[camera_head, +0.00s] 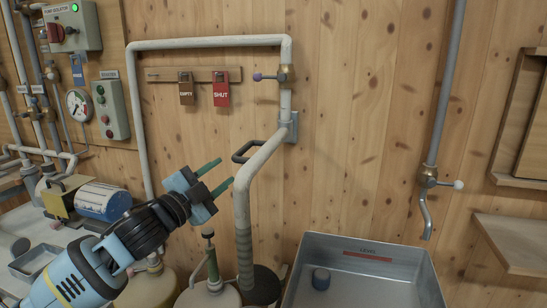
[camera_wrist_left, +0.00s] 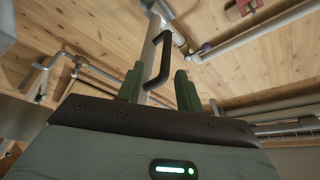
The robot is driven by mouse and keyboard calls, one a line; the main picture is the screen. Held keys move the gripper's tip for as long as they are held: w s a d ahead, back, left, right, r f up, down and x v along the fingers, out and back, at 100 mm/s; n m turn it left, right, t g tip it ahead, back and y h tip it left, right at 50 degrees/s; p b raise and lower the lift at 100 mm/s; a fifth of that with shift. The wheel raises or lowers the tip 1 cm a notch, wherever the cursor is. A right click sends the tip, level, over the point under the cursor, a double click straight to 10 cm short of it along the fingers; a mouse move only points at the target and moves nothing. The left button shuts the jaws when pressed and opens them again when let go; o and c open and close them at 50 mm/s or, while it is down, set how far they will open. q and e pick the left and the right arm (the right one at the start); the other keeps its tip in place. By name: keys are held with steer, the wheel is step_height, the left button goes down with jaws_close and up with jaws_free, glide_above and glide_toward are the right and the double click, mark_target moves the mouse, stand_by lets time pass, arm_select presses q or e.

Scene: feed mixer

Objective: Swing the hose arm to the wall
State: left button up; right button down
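The hose arm (camera_head: 262,161) is a pale pipe that reaches out from a wall bracket (camera_head: 289,127) and bends down into a grey ribbed hose (camera_head: 244,250). A dark loop handle (camera_head: 240,155) sticks out from its side. My left gripper (camera_head: 226,170) is open and empty, its green fingers pointing at the handle from the left. In the left wrist view the handle (camera_wrist_left: 163,58) shows between the two fingertips (camera_wrist_left: 159,70), with the pale pipe (camera_wrist_left: 150,55) behind it. It looks beyond the fingers; I cannot tell the exact gap. My right gripper is out of view.
A valve with a purple knob (camera_head: 258,77) sits above the bracket. EMPTY (camera_head: 186,94) and SHUT (camera_head: 221,95) tags hang on the wall. A metal tank (camera_head: 326,245) stands at lower right under a spout (camera_head: 426,215). A smaller green-stemmed valve (camera_head: 212,265) stands below the gripper.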

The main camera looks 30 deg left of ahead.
mark_target(240, 150)
arm_select(q)
steer(key=shift+r, duration=0.65)
steer(key=shift+w, duration=0.1)
steer(key=p+x, duration=0.1)
steer(key=x, duration=0.5)
steer(key=shift+w+r, duration=0.1)
steer(key=shift+r, duration=0.05)
steer(key=shift+w+d, duration=0.1)
steer(key=shift+w, duration=0.6)
jaws_close()
